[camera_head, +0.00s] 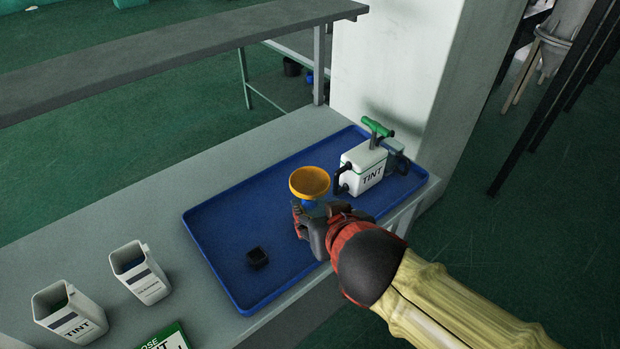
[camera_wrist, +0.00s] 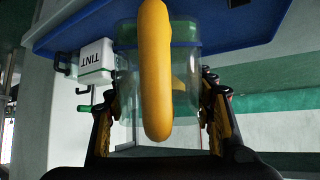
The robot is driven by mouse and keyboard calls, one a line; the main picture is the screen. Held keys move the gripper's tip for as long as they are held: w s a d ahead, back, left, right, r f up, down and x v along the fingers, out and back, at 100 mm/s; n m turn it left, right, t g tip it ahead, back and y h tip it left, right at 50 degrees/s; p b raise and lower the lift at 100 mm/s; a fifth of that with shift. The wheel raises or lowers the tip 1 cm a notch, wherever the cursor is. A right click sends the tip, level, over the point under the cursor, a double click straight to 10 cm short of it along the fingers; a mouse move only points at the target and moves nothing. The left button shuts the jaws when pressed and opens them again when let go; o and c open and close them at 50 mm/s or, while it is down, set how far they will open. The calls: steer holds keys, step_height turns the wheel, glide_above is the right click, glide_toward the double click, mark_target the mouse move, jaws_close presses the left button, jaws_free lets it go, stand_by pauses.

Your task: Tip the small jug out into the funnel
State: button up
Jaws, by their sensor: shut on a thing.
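My gripper (camera_head: 318,215) is shut on a clear container with a yellow strip, apparently the small jug (camera_wrist: 188,108), over the blue tray (camera_head: 218,250). In the wrist view the jug stands between both fingers, and the yellow strip, perhaps its handle, runs down in front. In the head view its clear body is hard to pick out. The yellow-orange round funnel (camera_head: 310,181) shows just beyond my fingertips, open side up. Its lower part is hidden there. I cannot tell whether the jug touches it, how far the jug is tilted, or what is inside it.
A white TINT canister (camera_head: 362,170) with a green handle stands on the tray, close right of the funnel. Two open white containers (camera_head: 138,272) (camera_head: 70,314) stand on the bench at left. A pillar (camera_head: 392,60) rises behind.

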steer(key=shift+w+r+g+p, duration=0.3)
steer(key=shift+r+p, duration=0.2)
steer(key=shift+p, duration=0.1)
steer(key=p, duration=0.3)
steer(key=r+g+p, duration=0.1)
steer(key=p, duration=0.2)
steer(key=shift+w+r, duration=0.1)
steer(key=shift+w, duration=0.2)
steer(key=g+p, duration=0.1)
steer(key=p, duration=0.4)
steer(key=shift+w+a, duration=0.1)
steer(key=shift+w, duration=0.2)
steer(key=r+p, duration=0.1)
steer(key=p, duration=0.2)
steer(key=shift+w+g, duration=0.25)
steer(key=shift+g, duration=0.05)
steer(key=g+p, duration=0.1)
steer(key=p, duration=0.7)
steer(key=w+g+p, duration=0.1)
steer(key=p, duration=0.6)
steer(key=shift+a+r+g+h+p, duration=0.1)
steer(key=shift+r+g+h+p, duration=0.3)
steer(key=p, duration=0.3)
steer(key=shift+w+f+g, duration=0.1)
steer(key=shift+f+g, duration=0.15)
steer(key=shift+g, duration=0.15)
